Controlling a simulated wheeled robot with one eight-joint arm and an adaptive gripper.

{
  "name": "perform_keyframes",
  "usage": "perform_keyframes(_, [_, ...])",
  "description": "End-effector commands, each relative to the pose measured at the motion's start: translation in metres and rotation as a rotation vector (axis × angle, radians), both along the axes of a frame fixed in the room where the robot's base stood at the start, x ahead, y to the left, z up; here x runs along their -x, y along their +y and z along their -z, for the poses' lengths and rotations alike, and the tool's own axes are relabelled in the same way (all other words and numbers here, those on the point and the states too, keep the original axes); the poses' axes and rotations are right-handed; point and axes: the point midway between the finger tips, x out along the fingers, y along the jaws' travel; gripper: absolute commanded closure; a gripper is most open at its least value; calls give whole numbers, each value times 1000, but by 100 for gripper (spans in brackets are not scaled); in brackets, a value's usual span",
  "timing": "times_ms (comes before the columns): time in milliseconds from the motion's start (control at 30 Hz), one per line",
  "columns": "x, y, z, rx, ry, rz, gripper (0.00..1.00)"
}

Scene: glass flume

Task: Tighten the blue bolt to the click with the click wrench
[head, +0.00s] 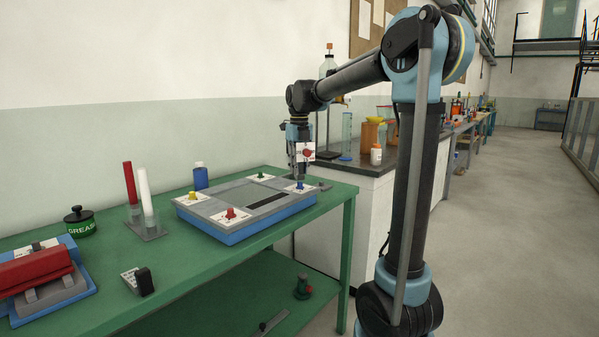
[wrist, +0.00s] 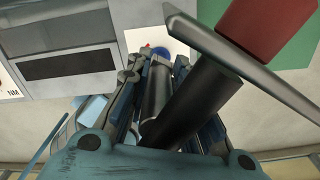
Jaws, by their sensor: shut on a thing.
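The blue bolt (head: 300,186) stands on a white plate at the far right corner of the grey and blue fixture (head: 232,233). My gripper (head: 301,168) points down directly over this bolt. In the wrist view its fingers are shut on a black cylindrical handle, which I take for the click wrench (wrist: 205,95). A grey bar and a red block (wrist: 262,28) show beside the handle; whether they belong to the wrench I cannot tell. Blue at the bolt (wrist: 147,47) peeks past the fingers. The wrench's lower end is hidden, so I cannot tell whether it sits on the bolt.
A red and a white stick (head: 147,193) stand in a holder. A grease tin (head: 79,221) and a red-topped block (head: 38,275) are at left. The front table (head: 200,270) has free room.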

Motion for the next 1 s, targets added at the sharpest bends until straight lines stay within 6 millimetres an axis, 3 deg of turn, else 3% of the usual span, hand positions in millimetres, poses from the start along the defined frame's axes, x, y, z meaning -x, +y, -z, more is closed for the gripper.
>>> perform_keyframes(567, [0,0,-22,0,0,0,100])
perform_keyframes(1000, [0,0,-23,0,0,-8,100])
